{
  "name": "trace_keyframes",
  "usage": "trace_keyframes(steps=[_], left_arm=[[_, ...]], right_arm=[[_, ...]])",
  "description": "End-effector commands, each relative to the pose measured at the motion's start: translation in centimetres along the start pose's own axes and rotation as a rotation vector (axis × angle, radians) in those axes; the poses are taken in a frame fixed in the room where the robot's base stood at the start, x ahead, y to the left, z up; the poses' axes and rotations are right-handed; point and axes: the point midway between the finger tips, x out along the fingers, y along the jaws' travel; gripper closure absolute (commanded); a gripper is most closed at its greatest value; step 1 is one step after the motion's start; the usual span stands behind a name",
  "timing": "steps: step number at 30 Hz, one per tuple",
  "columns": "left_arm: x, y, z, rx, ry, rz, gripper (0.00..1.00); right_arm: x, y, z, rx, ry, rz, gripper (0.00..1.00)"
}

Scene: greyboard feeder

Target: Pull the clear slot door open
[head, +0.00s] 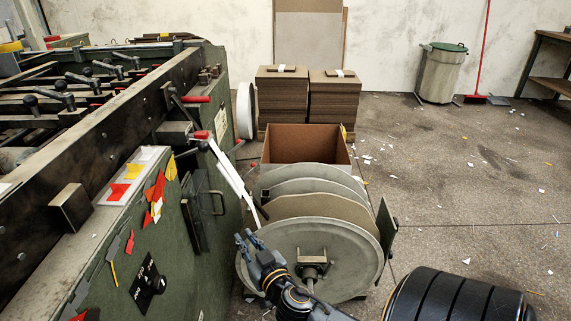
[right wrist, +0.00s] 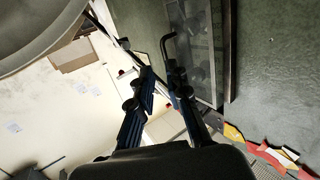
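The clear slot door (head: 194,218) is on the green machine's side in the head view, seen at a steep angle. Its dark bent handle (head: 220,203) sticks out toward the right. In the right wrist view the see-through door (right wrist: 203,60) is at the top, right of centre, and the handle (right wrist: 164,48) shows just beyond the fingertips. I cannot tell whether the door is fully closed. My right gripper (head: 247,240) is open and empty, right of and nearer than the handle; its two fingers (right wrist: 160,80) are apart in the wrist view. My left gripper is not in view.
Large round reel discs (head: 340,245) stand close beside my right gripper. A white bar (head: 228,170) slants down from the machine above it. An open brown box (head: 305,140) and greyboard stacks (head: 282,100) are behind. The floor at the right is mostly clear, with paper scraps.

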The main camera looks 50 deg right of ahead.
Motion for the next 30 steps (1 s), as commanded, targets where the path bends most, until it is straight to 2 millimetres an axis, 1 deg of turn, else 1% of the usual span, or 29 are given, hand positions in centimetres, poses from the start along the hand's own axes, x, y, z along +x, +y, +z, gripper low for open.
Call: trace_keyframes(steps=[1,8,14,18,23,30], left_arm=[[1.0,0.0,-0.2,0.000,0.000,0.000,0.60],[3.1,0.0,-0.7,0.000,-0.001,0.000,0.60],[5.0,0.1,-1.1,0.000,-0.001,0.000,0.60],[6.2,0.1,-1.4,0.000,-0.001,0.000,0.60],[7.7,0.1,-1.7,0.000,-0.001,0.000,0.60],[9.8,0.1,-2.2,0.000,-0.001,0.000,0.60]], right_arm=[[0.1,0.1,0.6,-0.010,-0.033,0.000,0.84],[0.0,0.2,5.2,-0.066,-0.172,-0.007,0.84],[-0.7,0.3,9.2,-0.108,-0.289,-0.022,0.84],[-1.6,0.3,11.8,-0.136,-0.369,-0.035,0.84],[-2.9,0.3,14.7,-0.163,-0.458,-0.052,0.84],[-5.6,0.2,18.7,-0.201,-0.586,-0.084,0.84]])
